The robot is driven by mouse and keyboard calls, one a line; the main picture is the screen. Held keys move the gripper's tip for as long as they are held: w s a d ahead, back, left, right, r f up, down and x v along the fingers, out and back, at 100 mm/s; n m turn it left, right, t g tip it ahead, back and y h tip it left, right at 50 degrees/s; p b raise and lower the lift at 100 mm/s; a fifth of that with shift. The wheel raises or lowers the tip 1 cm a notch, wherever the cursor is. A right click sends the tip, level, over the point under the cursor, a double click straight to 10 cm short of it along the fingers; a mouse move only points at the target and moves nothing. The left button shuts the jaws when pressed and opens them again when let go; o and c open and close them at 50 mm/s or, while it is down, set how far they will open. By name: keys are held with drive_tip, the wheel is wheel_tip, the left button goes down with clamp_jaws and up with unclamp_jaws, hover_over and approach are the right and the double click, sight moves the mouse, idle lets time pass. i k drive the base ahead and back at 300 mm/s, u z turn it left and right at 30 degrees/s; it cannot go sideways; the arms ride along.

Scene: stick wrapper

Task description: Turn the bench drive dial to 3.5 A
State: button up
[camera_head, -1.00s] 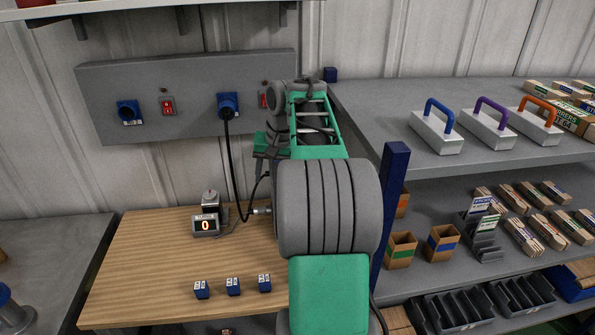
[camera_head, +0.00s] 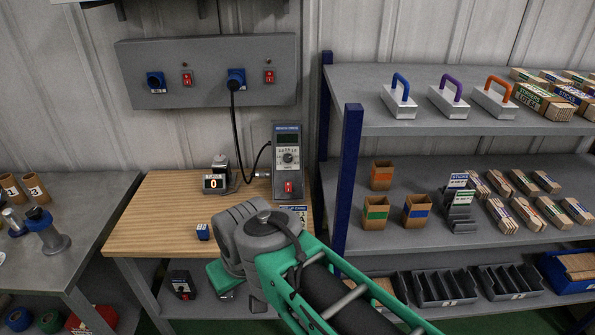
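The bench drive (camera_head: 275,170) is an upright grey box at the back right of the wooden bench (camera_head: 160,215). It has a blue title strip, a dark display with no readable figure, a round dial (camera_head: 288,156) ringed by small marks, and a red switch (camera_head: 289,187). The dial's setting is too small to read. My arm reaches in from the lower right, its grey joint over the bench's front right corner, below the drive. I cannot make out my gripper's fingers. Nothing of my arm covers the dial.
A counter (camera_head: 214,183) reading 0 stands left of the drive. A black cable runs from a blue wall plug (camera_head: 236,79) to the drive. A blue shelf post (camera_head: 347,180) rises close to the right.

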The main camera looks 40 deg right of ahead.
sight(288, 158)
drive_tip(key=u, duration=0.8)
drive_tip(key=i, duration=1.2)
drive_tip(key=z, duration=0.45)
